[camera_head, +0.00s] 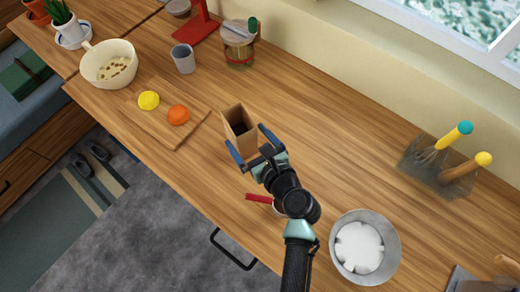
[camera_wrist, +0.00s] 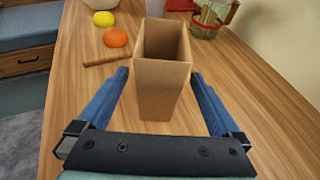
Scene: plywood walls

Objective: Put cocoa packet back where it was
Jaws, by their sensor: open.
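A brown, open-topped, box-shaped packet (camera_head: 238,131) stands upright on the wooden counter. It is the only thing in view that looks like the cocoa packet, and I see no label on it. In the wrist view the packet (camera_wrist: 162,88) is in the middle, its open top towards me. My gripper (camera_head: 249,141) is open, with blue fingers. In the wrist view my gripper (camera_wrist: 160,74) has one finger on each side of the packet, with visible gaps beside its lower part.
A cutting board (camera_head: 150,122) with a lemon (camera_head: 149,100) and an orange (camera_head: 178,115) lies left of the packet. A grey cup (camera_head: 183,58) and glass jar (camera_head: 238,48) stand behind. A metal bowl (camera_head: 385,262) is at right. A red-handled object (camera_head: 258,198) is partly hidden by my arm.

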